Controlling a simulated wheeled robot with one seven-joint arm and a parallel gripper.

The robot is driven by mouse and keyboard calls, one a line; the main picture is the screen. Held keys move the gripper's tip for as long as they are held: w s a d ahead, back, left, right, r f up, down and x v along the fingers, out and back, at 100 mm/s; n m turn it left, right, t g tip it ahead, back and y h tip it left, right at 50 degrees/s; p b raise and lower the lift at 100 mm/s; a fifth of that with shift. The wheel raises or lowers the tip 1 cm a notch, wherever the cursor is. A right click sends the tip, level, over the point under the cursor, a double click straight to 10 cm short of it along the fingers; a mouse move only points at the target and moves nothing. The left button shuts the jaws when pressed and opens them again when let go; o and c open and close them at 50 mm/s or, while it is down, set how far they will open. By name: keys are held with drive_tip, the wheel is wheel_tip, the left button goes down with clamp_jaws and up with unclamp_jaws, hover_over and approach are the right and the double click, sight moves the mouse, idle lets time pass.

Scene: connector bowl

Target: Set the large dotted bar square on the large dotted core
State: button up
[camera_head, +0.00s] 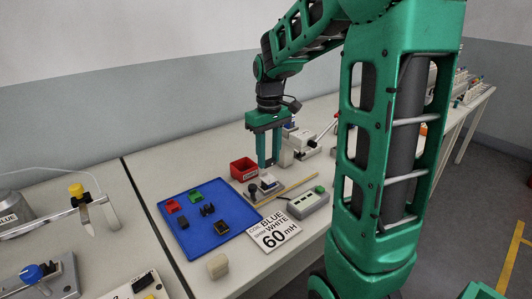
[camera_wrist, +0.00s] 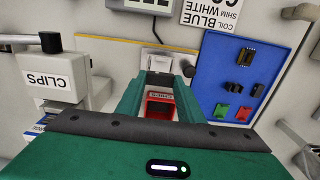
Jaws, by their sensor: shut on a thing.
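My gripper (camera_head: 268,165) points down over a small pale fixture (camera_head: 265,187) on the bench. In the wrist view its two fingers (camera_wrist: 159,82) are close together, with a small dark grey piece (camera_wrist: 160,79) between their tips. I take this piece to be the large dotted bar, but its dots are too small to see. In the head view the fingers largely hide it. The large dotted core cannot be picked out for sure. Something small and dark sits at the fixture under the fingertips, and I cannot tell whether the held piece touches it.
A blue tray (camera_head: 235,238) holds red, green and several dark parts. A red bin (camera_head: 241,169) stands behind the fixture. A clips dispenser (camera_wrist: 50,78) stands nearby.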

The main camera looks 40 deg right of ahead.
drive_tip(key=shift+f, duration=2.35)
drive_tip(key=shift+f, duration=0.1)
drive_tip(key=o, duration=1.2)
drive_tip(key=shift+c, duration=0.2)
wheel_tip(320, 180, up, 11)
drive_tip(key=shift+f, duration=0.15)
drive_tip(key=s+a+f+m, duration=0.1)
drive_tip(key=s+f+m, duration=0.2)
drive_tip(key=s, duration=0.9)
drive_tip(key=s+a+f+m, duration=0.1)
drive_tip(key=s+f+m, duration=0.2)
drive_tip(key=s, duration=0.9)
drive_tip(key=shift+s+f+m, duration=0.35)
drive_tip(key=shift+f+m, duration=0.05)
drive_tip(key=shift+f, duration=0.4)
